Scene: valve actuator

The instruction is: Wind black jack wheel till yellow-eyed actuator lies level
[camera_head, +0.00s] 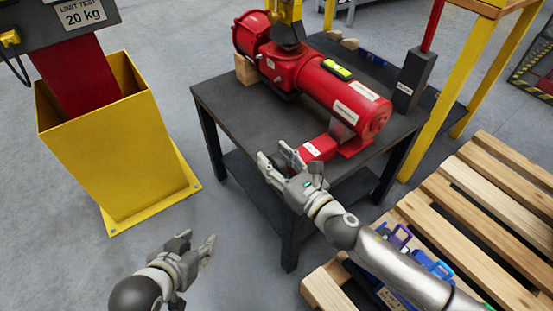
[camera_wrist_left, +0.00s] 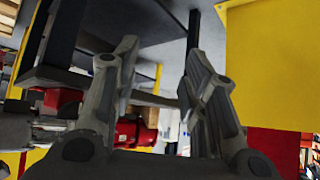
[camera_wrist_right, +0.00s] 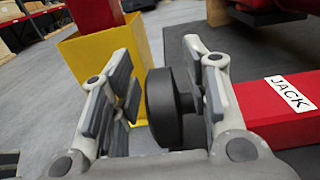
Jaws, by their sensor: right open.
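The black jack wheel (camera_wrist_right: 163,108) is between the spread fingers of my right gripper (camera_head: 274,155), nearer the right-hand finger; contact is unclear. My left gripper (camera_head: 200,242) is open and empty, below left of the table.
A yellow bin (camera_head: 105,135) with a red column stands at the left. A wooden pallet (camera_head: 480,200) lies at the right, with blue and purple items partly behind my right arm. A dark post (camera_head: 413,82) with a red rod stands at the table's right. Floor between bin and table is clear.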

